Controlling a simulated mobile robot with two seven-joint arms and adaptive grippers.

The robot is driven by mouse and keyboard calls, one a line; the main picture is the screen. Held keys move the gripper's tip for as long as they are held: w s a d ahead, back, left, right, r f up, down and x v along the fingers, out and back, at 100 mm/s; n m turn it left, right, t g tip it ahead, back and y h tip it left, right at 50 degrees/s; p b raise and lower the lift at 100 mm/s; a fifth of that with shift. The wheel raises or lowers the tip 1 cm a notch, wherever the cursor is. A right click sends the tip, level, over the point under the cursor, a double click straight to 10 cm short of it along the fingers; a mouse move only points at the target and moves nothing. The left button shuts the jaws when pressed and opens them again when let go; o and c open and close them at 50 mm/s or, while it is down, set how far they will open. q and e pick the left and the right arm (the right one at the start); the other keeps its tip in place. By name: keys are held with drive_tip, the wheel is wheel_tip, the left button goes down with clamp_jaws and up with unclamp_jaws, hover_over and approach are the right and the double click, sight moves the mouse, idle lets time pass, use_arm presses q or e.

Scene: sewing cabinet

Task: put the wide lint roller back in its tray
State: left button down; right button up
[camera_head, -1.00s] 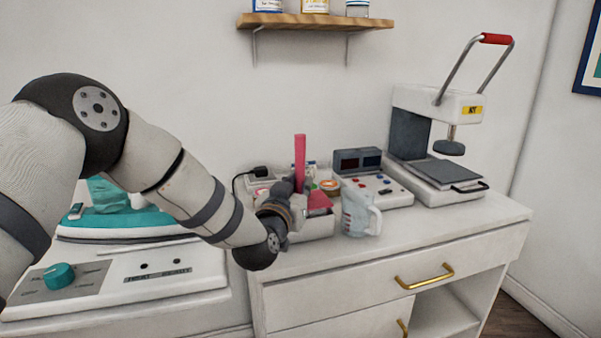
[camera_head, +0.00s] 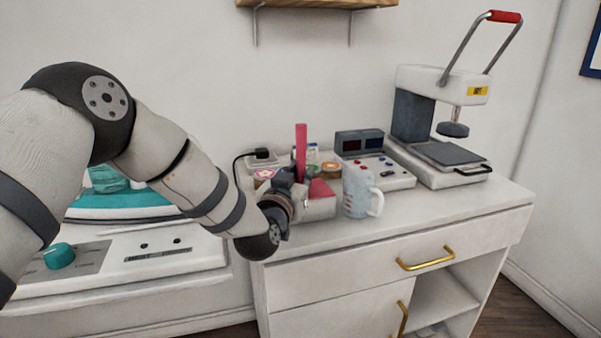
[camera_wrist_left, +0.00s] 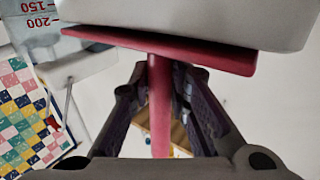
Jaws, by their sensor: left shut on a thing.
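The wide lint roller is pink-red, with an upright handle (camera_head: 301,152) and a broad flat head (camera_head: 320,189). My left gripper (camera_head: 291,182) is shut on it, at the white tray (camera_head: 319,209) on the cabinet top. In the left wrist view the handle (camera_wrist_left: 160,110) runs between my fingers (camera_wrist_left: 162,100). The wide head (camera_wrist_left: 170,46) lies close against a pale wall, probably the tray's. I cannot tell whether the head is inside the tray or touching it; my gripper hides part of this. My right gripper is not in view.
A measuring jug (camera_head: 358,192) stands close right of the tray. Small round tins (camera_head: 330,170) are behind it. A control box (camera_head: 380,168) and a heat press (camera_head: 445,155) stand further right. An ironing station (camera_head: 150,255) is at left. The cabinet's front top is clear.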

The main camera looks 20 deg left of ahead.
use_arm(q)
drive_tip(key=shift+f, duration=0.2)
drive_tip(key=c, duration=1.4)
unclamp_jaws()
drive_tip(key=shift+c, duration=0.2)
drive_tip(key=shift+s, duration=0.1)
drive_tip(key=s, duration=0.7)
drive_tip(key=shift+s, duration=0.15)
drive_tip(key=shift+d, duration=0.1)
